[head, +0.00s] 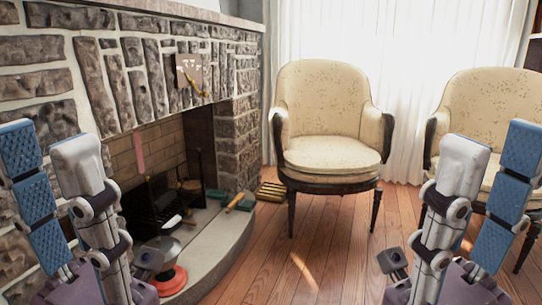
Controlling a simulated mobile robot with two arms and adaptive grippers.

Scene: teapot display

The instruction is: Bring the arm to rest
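My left gripper (48,158) is at the left edge of the head view, pointing up in front of the stone fireplace. Its blue-padded finger and white finger stand apart, with nothing between them. My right gripper (490,158) is at the right side, pointing up in front of the right armchair. Its white finger and blue-padded finger are also apart and empty. Both grippers are raised at about the same height. Neither visibly holds anything. No teapot can be made out.
A stone fireplace (235,135) with a pale raised hearth (225,245) fills the left. A red round-based object (170,280) is low beside my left arm. A cream armchair (330,110) and another (495,100) stand behind. Wooden floor (320,260) between my arms is clear.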

